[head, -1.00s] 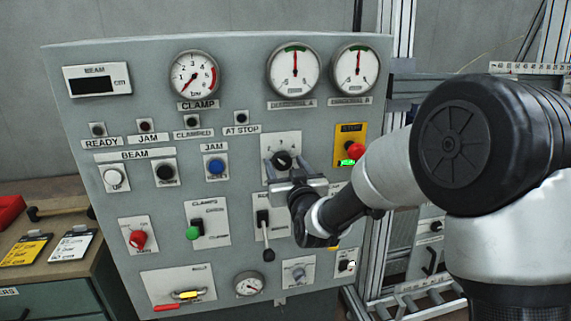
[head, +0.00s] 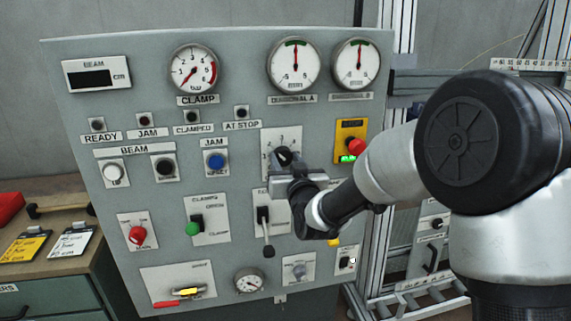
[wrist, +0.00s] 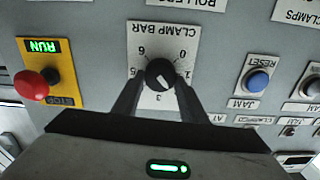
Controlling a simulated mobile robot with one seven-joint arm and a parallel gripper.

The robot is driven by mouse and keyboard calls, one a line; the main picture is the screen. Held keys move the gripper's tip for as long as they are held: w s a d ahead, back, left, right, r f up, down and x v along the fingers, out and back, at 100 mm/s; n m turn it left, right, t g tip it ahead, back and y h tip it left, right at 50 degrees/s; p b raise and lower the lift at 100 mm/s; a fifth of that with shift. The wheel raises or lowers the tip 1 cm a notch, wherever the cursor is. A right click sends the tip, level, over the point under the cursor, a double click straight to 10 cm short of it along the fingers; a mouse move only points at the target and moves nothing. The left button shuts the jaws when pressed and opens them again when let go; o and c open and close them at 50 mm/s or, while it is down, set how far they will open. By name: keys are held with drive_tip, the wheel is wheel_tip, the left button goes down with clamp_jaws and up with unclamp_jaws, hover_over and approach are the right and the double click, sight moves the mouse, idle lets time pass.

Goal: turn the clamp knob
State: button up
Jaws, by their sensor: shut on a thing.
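The clamp knob (wrist: 160,73) is a round black knob with a white mark, on a white plate (wrist: 162,36) printed CLAMP BAR with a number scale. In the wrist view the plate appears upside down, and the white mark slants toward the lower right. My gripper (wrist: 158,88) has one dark finger on each side of the knob and is shut on it. In the head view the gripper (head: 286,160) is at the plate, and its fingers and body hide much of the knob. The clamp gauge (head: 194,73) has its needle toward the lower left.
A red stop button (head: 355,146) on a yellow plate and a blue reset button (head: 215,161) flank the plate. A lever (head: 265,230) hangs just below the gripper. A green-knobbed clamps switch (head: 194,228) is lower left. A bench (head: 60,265) stands left of the panel.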

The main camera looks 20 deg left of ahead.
drive_tip(key=m+b, duration=0.2)
drive_tip(key=b, duration=0.1)
drive_tip(key=shift+d+f, duration=0.1)
drive_tip(key=shift+f, duration=0.2)
drive_tip(key=m+b, duration=0.2)
drive_tip(key=b, duration=0.1)
drive_tip(key=shift+m, duration=0.4)
drive_tip(key=m+b, duration=0.3)
drive_tip(key=shift+r, duration=0.2)
drive_tip(key=shift+m, duration=0.3)
drive_tip(key=o, duration=1.1)
drive_tip(key=shift+w, duration=0.1)
drive_tip(key=shift+d, duration=0.1)
